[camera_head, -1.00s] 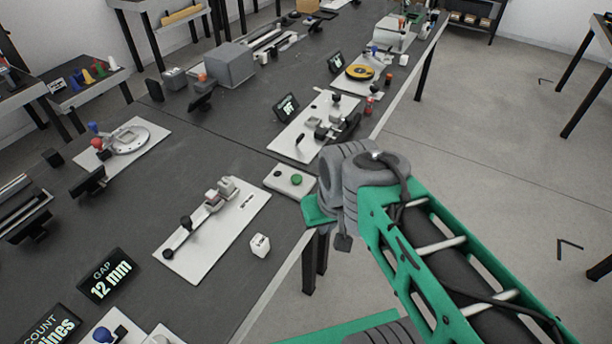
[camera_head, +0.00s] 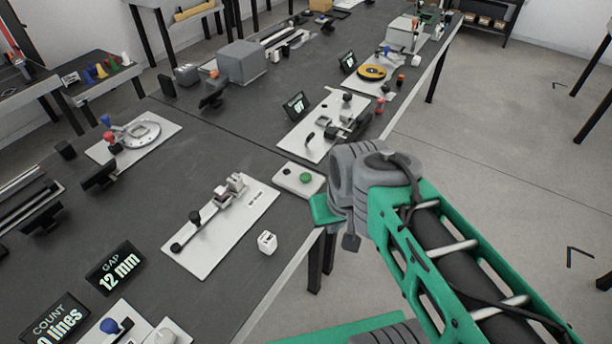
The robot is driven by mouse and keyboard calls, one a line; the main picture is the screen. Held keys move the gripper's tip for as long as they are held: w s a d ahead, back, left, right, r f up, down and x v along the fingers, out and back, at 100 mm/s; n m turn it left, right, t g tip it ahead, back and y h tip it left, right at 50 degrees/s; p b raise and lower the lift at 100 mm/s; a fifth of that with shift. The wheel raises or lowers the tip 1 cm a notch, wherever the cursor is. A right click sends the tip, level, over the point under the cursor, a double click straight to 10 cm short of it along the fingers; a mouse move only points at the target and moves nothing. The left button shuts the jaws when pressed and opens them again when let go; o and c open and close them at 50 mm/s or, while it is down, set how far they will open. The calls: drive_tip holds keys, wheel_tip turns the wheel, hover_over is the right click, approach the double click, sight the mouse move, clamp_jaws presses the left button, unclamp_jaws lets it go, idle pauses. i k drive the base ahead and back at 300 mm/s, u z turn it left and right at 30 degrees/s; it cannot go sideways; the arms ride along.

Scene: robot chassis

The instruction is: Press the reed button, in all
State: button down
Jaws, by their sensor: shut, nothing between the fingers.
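A small pale plate (camera_head: 289,182) lies near the right edge of the dark table. It carries a green button (camera_head: 306,177) and a smaller dark spot to its left. I see no label naming it the reed button, so I cannot tell if it is the one. My arm comes in from the lower right, and its grey and green joints stand just right of this plate, over the table edge. My gripper's fingers do not show; they seem hidden behind or below my arm.
A white plate with a slider-like fixture (camera_head: 205,250) and a white cube (camera_head: 267,242) lie nearer. A display reads "GAP 12 mm" (camera_head: 116,272). Another white plate with dark parts (camera_head: 312,140) lies beyond the button. Open floor (camera_head: 520,190) is right of the table.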

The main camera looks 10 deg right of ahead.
sight(305, 177)
drive_tip(key=u, duration=3.9)
drive_tip(key=k, duration=0.95)
drive_tip(key=z, duration=0.9)
